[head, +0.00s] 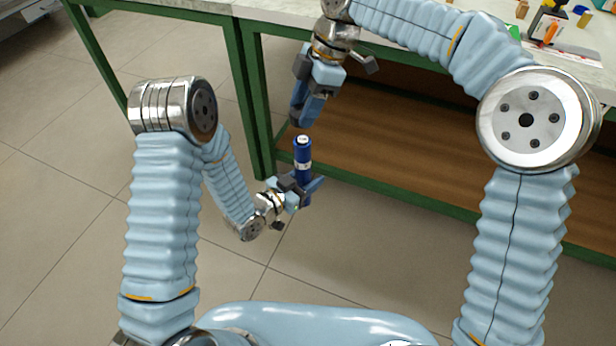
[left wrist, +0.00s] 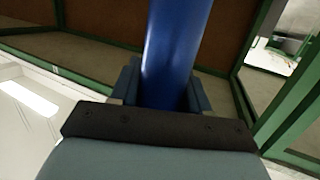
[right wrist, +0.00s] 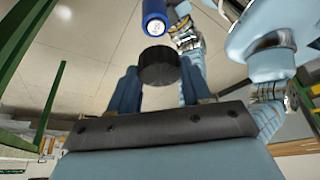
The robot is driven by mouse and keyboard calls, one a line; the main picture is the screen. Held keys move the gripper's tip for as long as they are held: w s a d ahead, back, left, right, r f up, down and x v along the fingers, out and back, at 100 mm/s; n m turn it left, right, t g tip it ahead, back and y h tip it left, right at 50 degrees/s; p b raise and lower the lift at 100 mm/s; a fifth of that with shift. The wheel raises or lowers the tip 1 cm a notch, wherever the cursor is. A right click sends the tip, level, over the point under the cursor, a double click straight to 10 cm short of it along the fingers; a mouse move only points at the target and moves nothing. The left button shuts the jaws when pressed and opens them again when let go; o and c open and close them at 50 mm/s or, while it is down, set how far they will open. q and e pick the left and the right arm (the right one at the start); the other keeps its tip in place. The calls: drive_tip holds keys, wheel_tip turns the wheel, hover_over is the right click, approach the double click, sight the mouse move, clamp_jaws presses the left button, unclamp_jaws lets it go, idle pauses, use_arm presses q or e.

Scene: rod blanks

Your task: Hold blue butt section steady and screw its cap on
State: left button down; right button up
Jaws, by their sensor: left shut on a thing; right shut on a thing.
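The blue butt section (head: 303,155) stands roughly upright in the head view, a dark blue cylinder with a pale top end. My left gripper (head: 303,188) is shut around its lower part. In the left wrist view the blue butt section (left wrist: 175,55) rises from between the fingers. My right gripper (head: 300,112) is above it, pointing down. In the right wrist view a round black cap (right wrist: 159,66) sits between its fingers, and the blue section's end (right wrist: 155,22) shows apart from the cap. The head view shows a gap between the right fingertips and the section's top.
A green-framed workbench (head: 250,100) with a brown lower panel (head: 420,150) stands behind the grippers. Small items and an orange-marked holder (head: 548,30) are on its top at the right. Open tiled floor (head: 60,220) lies at the left.

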hover_over(301, 139)
drive_tip(key=shift+d+f, duration=0.2)
drive_tip(key=shift+f, duration=0.85)
drive_tip(key=shift+d+f, duration=0.2)
drive_tip(key=shift+f, duration=0.8)
drive_tip(key=shift+w+f, duration=0.1)
drive_tip(key=shift+f, duration=0.7)
drive_tip(key=shift+f, duration=0.6)
